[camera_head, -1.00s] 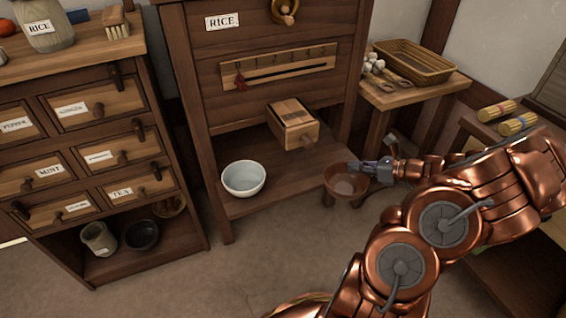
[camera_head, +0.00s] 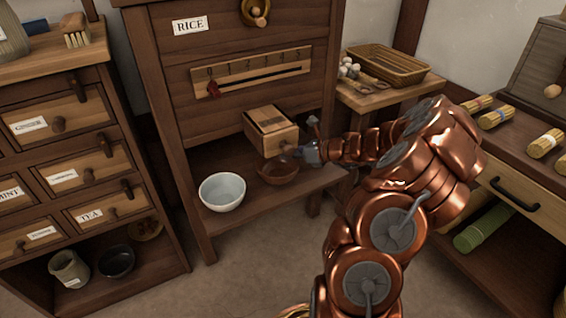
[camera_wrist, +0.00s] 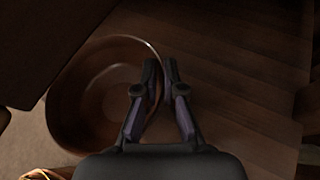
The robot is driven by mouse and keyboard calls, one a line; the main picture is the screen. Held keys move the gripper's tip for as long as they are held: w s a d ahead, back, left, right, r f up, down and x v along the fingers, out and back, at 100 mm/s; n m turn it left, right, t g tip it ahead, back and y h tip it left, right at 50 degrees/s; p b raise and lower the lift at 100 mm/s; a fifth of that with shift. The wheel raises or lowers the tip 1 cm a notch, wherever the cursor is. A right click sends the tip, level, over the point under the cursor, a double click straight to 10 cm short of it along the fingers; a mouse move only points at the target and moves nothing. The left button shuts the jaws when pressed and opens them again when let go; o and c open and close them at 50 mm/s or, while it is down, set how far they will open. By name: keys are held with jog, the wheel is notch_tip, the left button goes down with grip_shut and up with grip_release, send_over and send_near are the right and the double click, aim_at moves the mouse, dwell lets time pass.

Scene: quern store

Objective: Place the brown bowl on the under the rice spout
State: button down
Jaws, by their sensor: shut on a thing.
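The brown bowl (camera_head: 277,171) is upright below the wooden rice spout box (camera_head: 270,131), over the shelf (camera_head: 265,207) of the rice cabinet. The spout hides part of it. My gripper (camera_head: 304,154) comes from the right and is shut on the bowl's right rim. In the wrist view the bowl (camera_wrist: 88,92) fills the left half, with its rim between the fingers of the gripper (camera_wrist: 160,75). I cannot tell whether the bowl's base touches the shelf. The RICE label (camera_head: 190,25) is on the cabinet above.
A white bowl (camera_head: 222,191) stands on the shelf just left of the brown bowl. A side table with a wicker tray (camera_head: 388,65) is behind my arm. A drawer cabinet (camera_head: 62,178) stands at left, a counter with bundles (camera_head: 497,117) at right.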

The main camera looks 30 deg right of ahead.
aim_at(283, 159)
jog(key=shift+w+a, duration=0.35)
jog(key=shift+w, duration=0.35)
jog(key=f+b, duration=0.2)
jog(key=f, duration=0.1)
jog(key=shift+w+a+f+b, duration=0.15)
jog(key=shift+w+f+b, duration=0.1)
jog(key=shift+b, duration=0.15)
jog(key=shift+r, duration=0.1)
jog(key=c, duration=1.3)
grip_release()
